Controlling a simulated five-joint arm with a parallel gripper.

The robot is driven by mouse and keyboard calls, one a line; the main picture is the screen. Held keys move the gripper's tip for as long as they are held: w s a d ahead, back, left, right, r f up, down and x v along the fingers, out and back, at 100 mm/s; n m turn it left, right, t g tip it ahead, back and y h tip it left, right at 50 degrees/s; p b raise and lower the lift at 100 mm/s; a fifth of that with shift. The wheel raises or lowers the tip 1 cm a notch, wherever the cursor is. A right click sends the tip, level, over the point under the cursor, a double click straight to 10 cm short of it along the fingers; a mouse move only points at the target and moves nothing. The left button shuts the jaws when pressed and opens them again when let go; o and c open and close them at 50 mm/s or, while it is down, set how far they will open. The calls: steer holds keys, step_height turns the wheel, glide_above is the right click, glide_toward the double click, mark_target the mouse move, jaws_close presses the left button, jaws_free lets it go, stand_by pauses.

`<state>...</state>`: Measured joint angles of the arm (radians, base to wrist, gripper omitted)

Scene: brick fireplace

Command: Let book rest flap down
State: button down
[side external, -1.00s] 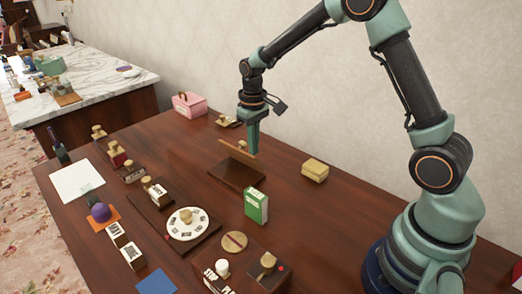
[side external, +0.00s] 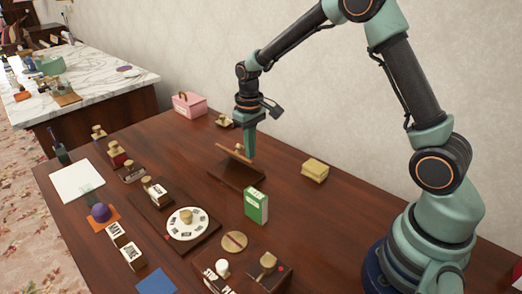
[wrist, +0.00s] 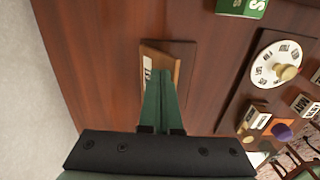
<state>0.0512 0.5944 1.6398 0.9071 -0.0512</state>
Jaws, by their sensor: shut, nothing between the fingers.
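The book rest lies on the brown table, with a dark flat base (side external: 232,175) and a flap (side external: 229,151) with a light wooden edge. The flap stands raised and tilted at the base's back side. My gripper (side external: 249,155) points down, shut and empty, with its tips at the flap's right end. I cannot tell whether they touch it. In the wrist view, the closed green fingers (wrist: 163,75) overlap the rest and hide part of it; the base (wrist: 187,50) and the flap's tan edge (wrist: 160,52) show beside them.
A green box (side external: 256,206) stands in front of the rest. A yellow block (side external: 315,170) lies to its right, near the wall. A board with a white dial (side external: 187,223) is in front to the left. A small stamp (side external: 224,120) and a pink box (side external: 189,104) stand behind.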

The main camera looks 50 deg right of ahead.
steer(key=shift+a+f, duration=0.4)
steer(key=shift+a, duration=0.2)
steer(key=shift+a+f, duration=0.9)
stand_by(1.0)
steer(key=shift+s+a+f, duration=0.1)
steer(key=shift+a+f, duration=0.2)
steer(key=shift+f, duration=0.5)
steer(key=shift+a+f, duration=0.25)
steer(key=shift+f, duration=0.5)
stand_by(1.0)
step_height(320, 180, up, 9)
stand_by(1.1)
steer(key=shift+r, duration=0.1)
steer(key=s+d+r+t, duration=0.1)
steer(key=s+r+t, duration=0.4)
steer(key=s+r, duration=0.8)
steer(key=s, duration=0.4)
steer(key=shift+d+t, duration=0.3)
steer(key=shift+d, duration=0.1)
